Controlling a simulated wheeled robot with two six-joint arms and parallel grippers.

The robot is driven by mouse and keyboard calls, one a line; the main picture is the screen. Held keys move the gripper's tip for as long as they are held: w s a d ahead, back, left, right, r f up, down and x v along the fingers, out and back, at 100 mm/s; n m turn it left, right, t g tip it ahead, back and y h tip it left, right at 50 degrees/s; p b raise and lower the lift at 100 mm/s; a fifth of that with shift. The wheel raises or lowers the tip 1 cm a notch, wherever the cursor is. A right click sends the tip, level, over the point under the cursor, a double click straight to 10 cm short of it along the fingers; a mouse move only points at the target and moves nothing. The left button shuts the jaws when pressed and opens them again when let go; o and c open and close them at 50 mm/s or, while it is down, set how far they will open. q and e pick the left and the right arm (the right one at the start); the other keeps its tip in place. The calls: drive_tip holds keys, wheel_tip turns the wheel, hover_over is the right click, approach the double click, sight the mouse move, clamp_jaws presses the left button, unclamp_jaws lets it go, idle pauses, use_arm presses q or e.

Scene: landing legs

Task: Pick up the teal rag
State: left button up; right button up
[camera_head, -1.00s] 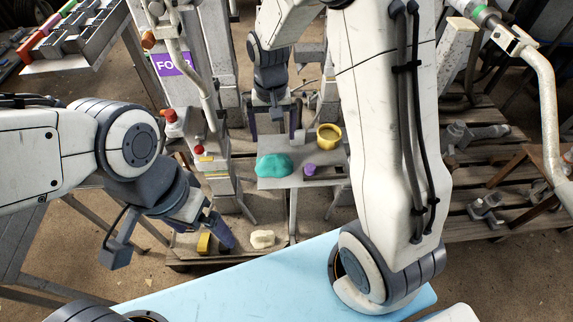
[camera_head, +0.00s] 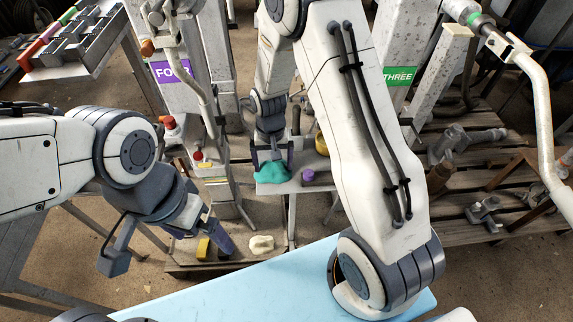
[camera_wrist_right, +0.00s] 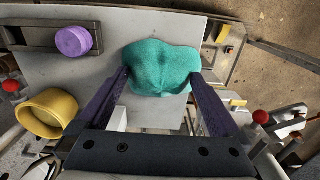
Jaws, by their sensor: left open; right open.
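The teal rag (camera_head: 272,173) lies crumpled on a small grey shelf (camera_head: 275,188) in the head view. It also shows in the right wrist view (camera_wrist_right: 162,66). My right gripper (camera_head: 272,160) is open at the rag. In the right wrist view its two purple fingers (camera_wrist_right: 160,82) stand on either side of the rag's near part, the tips close to its edges. Whether they touch it I cannot tell. My left gripper (camera_head: 213,240) is open and empty, low at the left, away from the rag.
A purple knob (camera_wrist_right: 73,41) in a dark holder and a yellow cup (camera_wrist_right: 47,113) share the shelf. A post with a red knob (camera_head: 170,123) stands left of it. A lower wooden platform holds a yellow block (camera_head: 203,248) and a cream lump (camera_head: 261,244).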

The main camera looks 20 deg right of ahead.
drive_tip(key=c, duration=1.3)
drive_tip(key=shift+r, duration=0.1)
